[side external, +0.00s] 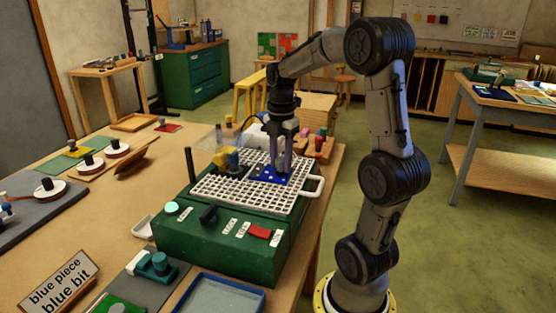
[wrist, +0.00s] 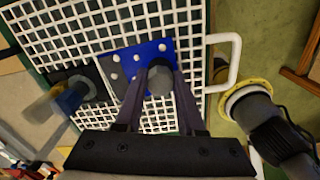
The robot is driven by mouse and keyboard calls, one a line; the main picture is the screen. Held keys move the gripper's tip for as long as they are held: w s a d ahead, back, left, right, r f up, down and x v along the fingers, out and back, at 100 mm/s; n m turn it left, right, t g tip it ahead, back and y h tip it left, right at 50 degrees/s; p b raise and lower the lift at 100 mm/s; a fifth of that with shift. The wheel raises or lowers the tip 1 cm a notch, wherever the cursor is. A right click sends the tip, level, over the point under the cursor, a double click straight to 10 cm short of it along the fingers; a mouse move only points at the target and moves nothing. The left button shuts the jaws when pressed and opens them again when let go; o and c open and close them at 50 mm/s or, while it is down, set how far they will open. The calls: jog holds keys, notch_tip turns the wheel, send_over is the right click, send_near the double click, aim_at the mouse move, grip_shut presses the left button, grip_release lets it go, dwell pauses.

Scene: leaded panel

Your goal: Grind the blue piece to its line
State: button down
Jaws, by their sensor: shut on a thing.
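The blue piece (side external: 268,174) is a flat blue plate with pale round spots. It is over the white grid (side external: 213,190) on top of the green grinder (side external: 205,240), towards the grid's far right part. In the wrist view the blue piece (wrist: 127,66) shows beyond my fingers. My gripper (side external: 282,168) points down and is shut on a grey round knob (wrist: 160,73) at the piece; its fingers (wrist: 160,85) hide part of it. The piece's line cannot be made out.
A white handle (side external: 314,187) sticks out at the grid's right edge. A dark post (side external: 190,165) rises at the grinder's back left corner. Blocks (side external: 321,143) stand behind the grinder. A blue tray (side external: 215,296) lies in front, and a sign (side external: 60,283) stands at front left.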

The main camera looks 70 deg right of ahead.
jog(key=shift+c, duration=2.2)
grip_release()
notch_tip(320, 180, up, 14)
jog(key=s+a+n+t, duration=0.1)
jog(key=s+a+t, duration=0.15)
jog(key=a, duration=1.25)
jog(key=s+a+f+m+t, duration=0.1)
jog(key=s+a+f+m, duration=0.1)
jog(key=f+m, duration=0.3)
jog(key=s+a+f+m+t, duration=0.2)
jog(key=f+m, duration=0.4)
jog(key=m, duration=0.5)
jog(key=s+a, duration=0.1)
jog(key=a, duration=0.1)
jog(key=shift+a, duration=0.35)
